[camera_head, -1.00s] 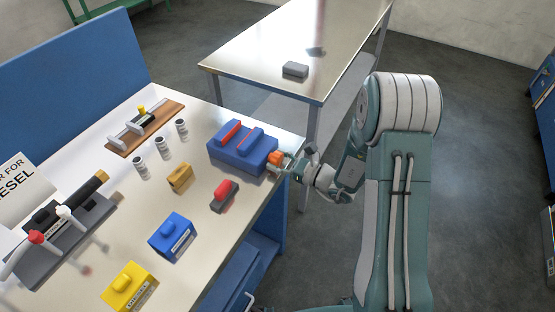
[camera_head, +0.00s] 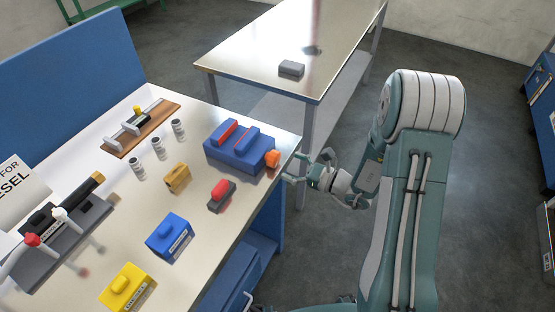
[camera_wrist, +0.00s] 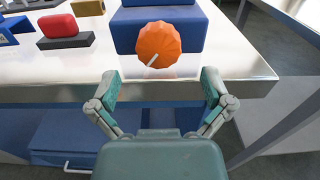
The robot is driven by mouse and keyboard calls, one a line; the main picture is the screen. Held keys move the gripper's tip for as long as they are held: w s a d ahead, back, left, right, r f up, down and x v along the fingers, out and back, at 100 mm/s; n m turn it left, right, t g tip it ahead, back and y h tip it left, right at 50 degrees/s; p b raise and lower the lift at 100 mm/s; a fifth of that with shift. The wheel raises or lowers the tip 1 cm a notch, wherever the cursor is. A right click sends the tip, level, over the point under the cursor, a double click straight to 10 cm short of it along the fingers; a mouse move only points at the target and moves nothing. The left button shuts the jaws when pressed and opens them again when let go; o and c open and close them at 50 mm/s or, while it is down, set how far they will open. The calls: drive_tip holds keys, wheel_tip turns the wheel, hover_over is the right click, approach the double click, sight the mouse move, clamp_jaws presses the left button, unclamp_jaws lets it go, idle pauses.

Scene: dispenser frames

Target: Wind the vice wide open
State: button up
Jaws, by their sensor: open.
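The vice (camera_head: 238,150) is a blue block with red-lined jaws on the right part of the bench. A gap shows between its two jaws. Its orange ribbed knob (camera_head: 272,159) faces my gripper at the vice's right end. In the wrist view the knob (camera_wrist: 158,44) is in full sight, with a white mark slanting at its lower left. My gripper (camera_head: 290,167) is open and empty, just off the bench edge and apart from the knob. In the wrist view the two fingers of my gripper (camera_wrist: 158,82) stand wide apart, below the knob.
On the bench are a red-topped block (camera_head: 221,196), a tan block (camera_head: 177,178), a blue block (camera_head: 169,236), a yellow block (camera_head: 127,287), and several small canisters (camera_head: 158,149). A second table (camera_head: 270,55) stands behind. The floor right of the bench is clear.

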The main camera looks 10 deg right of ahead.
drive_tip(key=v, duration=0.6)
drive_tip(key=shift+s+d, duration=0.2)
drive_tip(key=shift+d, duration=0.15)
drive_tip(key=shift+a, duration=0.1)
